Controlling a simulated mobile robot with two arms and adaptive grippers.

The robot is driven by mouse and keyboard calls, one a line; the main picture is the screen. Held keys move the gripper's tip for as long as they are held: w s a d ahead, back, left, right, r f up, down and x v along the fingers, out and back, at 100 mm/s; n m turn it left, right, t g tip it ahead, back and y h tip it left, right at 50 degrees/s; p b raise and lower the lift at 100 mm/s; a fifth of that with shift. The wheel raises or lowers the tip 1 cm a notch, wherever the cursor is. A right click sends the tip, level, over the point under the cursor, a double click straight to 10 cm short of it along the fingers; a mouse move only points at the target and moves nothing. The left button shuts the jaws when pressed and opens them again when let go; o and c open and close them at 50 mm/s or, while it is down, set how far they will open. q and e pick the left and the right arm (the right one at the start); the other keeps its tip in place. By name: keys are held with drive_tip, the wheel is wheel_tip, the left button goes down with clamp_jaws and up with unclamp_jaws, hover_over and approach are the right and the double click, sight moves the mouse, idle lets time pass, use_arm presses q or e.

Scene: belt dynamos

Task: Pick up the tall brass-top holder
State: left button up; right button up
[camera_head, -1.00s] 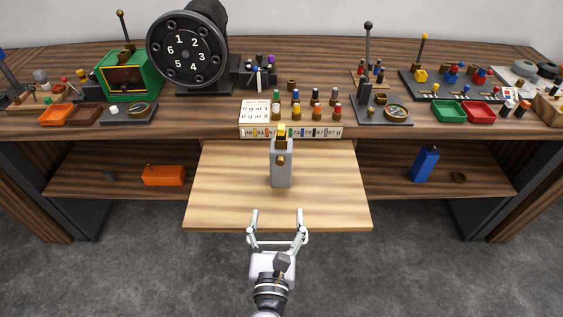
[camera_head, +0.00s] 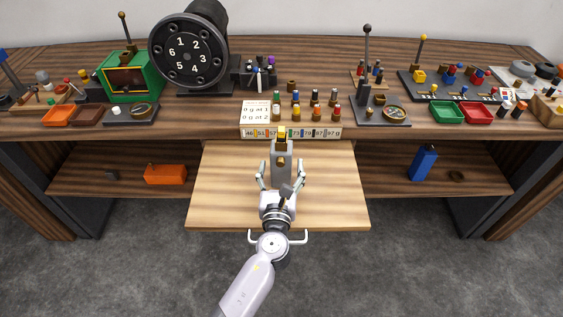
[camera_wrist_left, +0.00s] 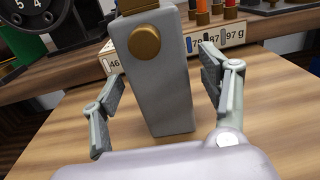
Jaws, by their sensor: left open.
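The tall grey holder (camera_head: 281,160) stands upright on the light wooden board, with a yellow brass-coloured top and a round brass knob on its front. In the left wrist view the holder (camera_wrist_left: 162,90) rises between the two fingers, with a visible gap on each side. My left gripper (camera_head: 282,174) is open at the near side of the holder, its fingers spread to either side of it. The fingers also show in the left wrist view (camera_wrist_left: 163,95). The holder's lower front is partly hidden behind my gripper in the head view. My right gripper is not in view.
The light board (camera_head: 225,195) is otherwise clear. Behind it stands a numbered strip (camera_head: 292,133) below several small coloured pegs. An orange box (camera_head: 165,174) lies on the left shelf and a blue block (camera_head: 423,163) stands on the right shelf.

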use_arm(q)
drive_tip(key=shift+w+d+f, duration=0.1)
drive_tip(key=shift+w, duration=1.15)
drive_tip(key=shift+s, duration=0.1)
drive_tip(key=shift+c, duration=0.6)
drive_tip(key=c, duration=1.5)
